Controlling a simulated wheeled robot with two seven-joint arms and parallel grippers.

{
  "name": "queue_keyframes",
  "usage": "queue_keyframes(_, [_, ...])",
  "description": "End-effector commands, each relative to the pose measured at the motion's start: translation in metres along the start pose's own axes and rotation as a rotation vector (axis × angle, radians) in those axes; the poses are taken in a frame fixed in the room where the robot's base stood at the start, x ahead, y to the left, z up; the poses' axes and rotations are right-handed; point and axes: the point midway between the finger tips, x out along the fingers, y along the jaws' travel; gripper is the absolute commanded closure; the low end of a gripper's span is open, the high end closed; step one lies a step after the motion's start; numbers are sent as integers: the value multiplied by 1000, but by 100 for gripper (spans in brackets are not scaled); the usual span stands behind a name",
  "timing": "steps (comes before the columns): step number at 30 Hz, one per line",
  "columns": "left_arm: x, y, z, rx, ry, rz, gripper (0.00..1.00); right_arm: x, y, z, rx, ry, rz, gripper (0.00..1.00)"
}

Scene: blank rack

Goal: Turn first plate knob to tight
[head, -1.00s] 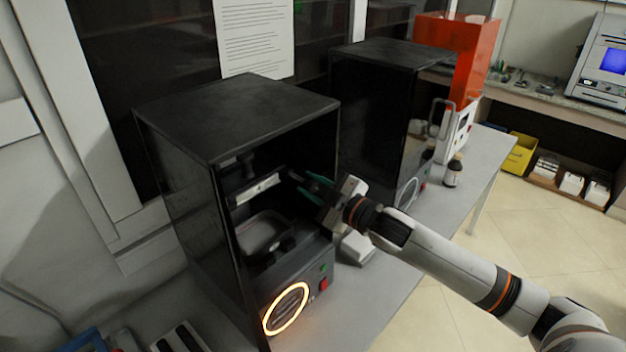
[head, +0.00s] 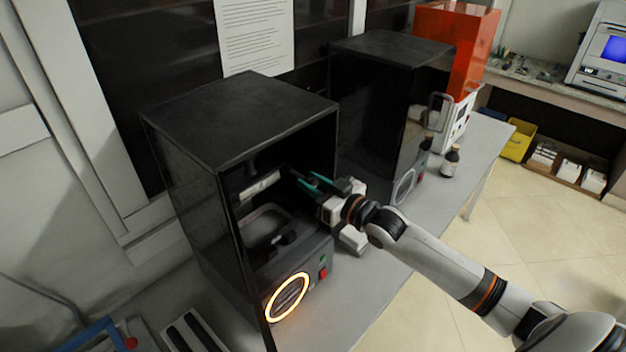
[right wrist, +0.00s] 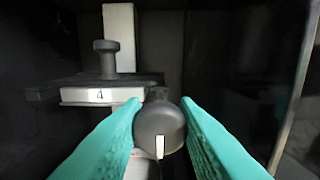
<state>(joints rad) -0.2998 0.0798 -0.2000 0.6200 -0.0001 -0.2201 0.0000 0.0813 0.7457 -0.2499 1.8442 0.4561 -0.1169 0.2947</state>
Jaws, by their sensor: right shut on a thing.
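A dark round knob (right wrist: 160,127) with a white mark on its lower edge sits between the teal fingers of my right gripper (right wrist: 162,112) in the right wrist view. The fingers are shut on its two sides. In the head view my right gripper (head: 312,182) reaches into the open front of the near black cabinet (head: 240,110), and the knob is too dark to make out. Beside the knob is a dark plate with a white label reading "4" (right wrist: 100,95) and a small upright dark post (right wrist: 106,60). My left gripper is out of view.
The near cabinet has a glowing orange ring (head: 287,298) and a red switch (head: 323,272) low on its front. A shallow tray (head: 268,227) lies inside. A second black cabinet (head: 375,105) and brown bottles (head: 450,160) stand further along the grey bench (head: 350,310).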

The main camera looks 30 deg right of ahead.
Motion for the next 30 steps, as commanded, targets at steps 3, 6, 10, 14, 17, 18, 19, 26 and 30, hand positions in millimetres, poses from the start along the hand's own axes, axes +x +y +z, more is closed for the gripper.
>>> queue_keyframes(3, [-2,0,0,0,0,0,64,0,0,-1,30,3,0,96])
queue_keyframes(6, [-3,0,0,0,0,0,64,0,0,-2,45,3,0,96])
queue_keyframes(10, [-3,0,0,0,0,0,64,0,0,-2,52,3,0,96])
queue_keyframes(14, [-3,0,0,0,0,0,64,0,0,-2,52,3,0,96])
queue_keyframes(17, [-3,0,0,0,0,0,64,0,0,-2,52,3,0,96])
queue_keyframes(18, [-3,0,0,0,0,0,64,0,0,-2,51,3,0,96])
queue_keyframes(19, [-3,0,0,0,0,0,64,0,0,-2,51,3,0,96])
queue_keyframes(26, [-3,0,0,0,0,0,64,0,0,-1,50,2,0,54])
queue_keyframes(30, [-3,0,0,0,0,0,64,0,0,-1,49,1,0,54])
